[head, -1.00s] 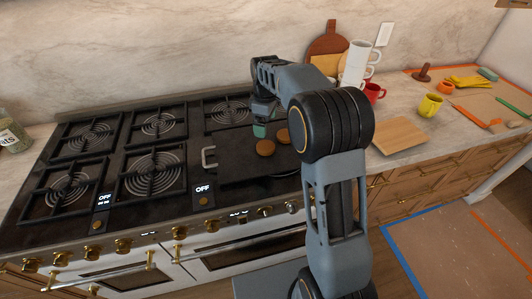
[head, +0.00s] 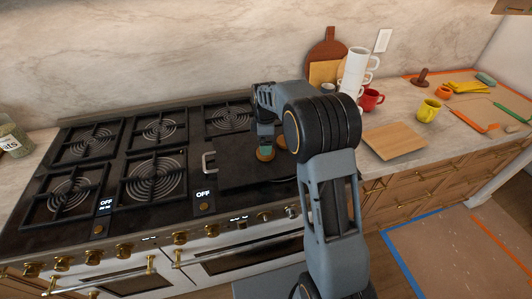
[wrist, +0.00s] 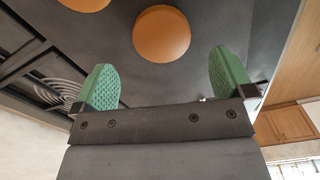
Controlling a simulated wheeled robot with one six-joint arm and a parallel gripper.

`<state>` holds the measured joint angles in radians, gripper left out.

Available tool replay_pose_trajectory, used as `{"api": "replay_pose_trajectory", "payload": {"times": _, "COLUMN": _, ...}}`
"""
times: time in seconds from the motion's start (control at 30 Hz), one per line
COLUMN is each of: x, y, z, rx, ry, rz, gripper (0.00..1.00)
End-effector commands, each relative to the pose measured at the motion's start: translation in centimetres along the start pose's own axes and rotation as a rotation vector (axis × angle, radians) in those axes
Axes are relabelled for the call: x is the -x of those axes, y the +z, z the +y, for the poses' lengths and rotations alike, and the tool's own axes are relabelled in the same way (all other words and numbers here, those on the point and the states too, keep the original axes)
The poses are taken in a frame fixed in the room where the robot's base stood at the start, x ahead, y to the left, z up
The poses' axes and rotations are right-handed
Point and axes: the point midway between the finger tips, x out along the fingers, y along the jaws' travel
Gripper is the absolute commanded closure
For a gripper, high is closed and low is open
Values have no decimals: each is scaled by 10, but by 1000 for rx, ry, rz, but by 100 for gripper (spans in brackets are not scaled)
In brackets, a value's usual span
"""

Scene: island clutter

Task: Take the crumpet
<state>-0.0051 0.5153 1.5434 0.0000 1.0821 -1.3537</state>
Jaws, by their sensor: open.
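A round, orange-brown crumpet (head: 266,155) lies on the dark flat griddle plate (head: 232,174) at the right of the stove. In the wrist view a crumpet (wrist: 161,32) lies beyond the fingertips, roughly centred across the gap. A second brown disc (wrist: 85,4) is cut off at that view's top left edge. My gripper (wrist: 165,75) is open, with green textured pads and nothing between them. In the head view my gripper (head: 265,143) is over the near crumpet and hides part of it. I cannot tell whether it touches. The other disc is hidden there.
A metal handle (head: 208,162) stands up at the plate's left edge. Black burner grates (head: 155,178) fill the stove's left. A wooden board (head: 394,141), a red mug (head: 371,99), stacked white cups (head: 354,68) and a yellow mug (head: 428,110) stand on the right counter.

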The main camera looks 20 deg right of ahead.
Motion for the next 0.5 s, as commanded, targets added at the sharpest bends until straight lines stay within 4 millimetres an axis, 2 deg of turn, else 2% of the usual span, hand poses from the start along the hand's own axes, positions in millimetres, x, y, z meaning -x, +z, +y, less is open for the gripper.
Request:
{"api": "replay_pose_trajectory", "payload": {"times": 0.3, "x": -37, "y": 1, "z": -2, "rx": 0, "ry": -4, "rz": -1, "gripper": 0}}
{"api": "replay_pose_trajectory", "payload": {"times": 0.5, "x": -51, "y": 0, "z": -2, "rx": 0, "ry": -2, "rz": 0, "gripper": 0}}
